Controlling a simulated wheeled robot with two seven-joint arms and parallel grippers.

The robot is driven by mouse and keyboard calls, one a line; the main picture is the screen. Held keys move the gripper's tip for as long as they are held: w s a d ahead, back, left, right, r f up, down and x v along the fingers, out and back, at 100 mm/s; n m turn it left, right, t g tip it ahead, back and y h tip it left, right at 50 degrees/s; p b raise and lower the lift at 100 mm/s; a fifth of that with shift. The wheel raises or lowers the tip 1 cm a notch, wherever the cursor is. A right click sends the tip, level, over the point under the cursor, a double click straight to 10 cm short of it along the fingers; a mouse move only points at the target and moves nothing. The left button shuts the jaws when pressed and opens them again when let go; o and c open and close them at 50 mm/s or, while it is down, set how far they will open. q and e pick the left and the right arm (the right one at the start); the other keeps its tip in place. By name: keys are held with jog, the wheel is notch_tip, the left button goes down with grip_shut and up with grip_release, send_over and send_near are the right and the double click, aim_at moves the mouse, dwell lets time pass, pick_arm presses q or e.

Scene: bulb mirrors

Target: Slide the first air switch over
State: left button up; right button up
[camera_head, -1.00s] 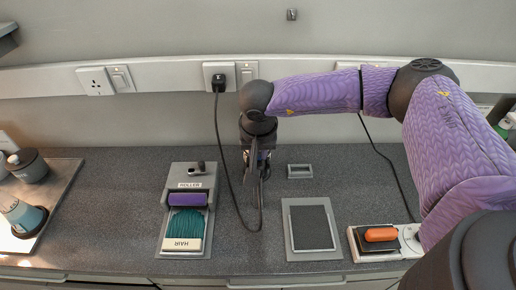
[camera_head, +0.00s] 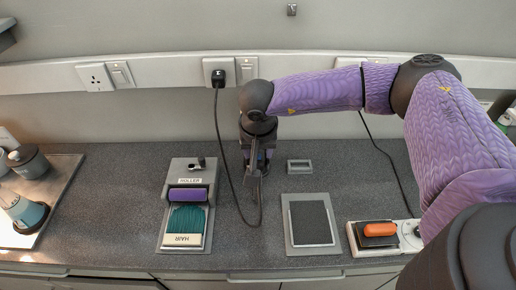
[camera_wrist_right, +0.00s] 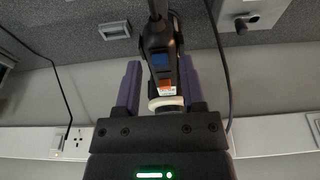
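My right gripper (camera_head: 258,165) points down over the counter near the wall. In the head view the tool is mostly hidden by my wrist. Switch positions are too small to tell. My left gripper is in neither view.
A wall socket (camera_head: 247,70) holds the plug (camera_head: 218,76) of the looping cord. On the counter stand a ROLLER and HAIR tray (camera_head: 160,225), a dark pad (camera_head: 311,222), a small grey frame (camera_head: 299,167) and a white unit with an orange switch (camera_head: 380,229).

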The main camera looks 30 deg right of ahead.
jog(key=shift+r, duration=0.25)
jog(key=p+v, duration=0.5)
jog(key=v, duration=1)
jog(key=shift+r, duration=0.25)
jog(key=shift+s+a, duration=0.15)
jog(key=shift+a, duration=0.05)
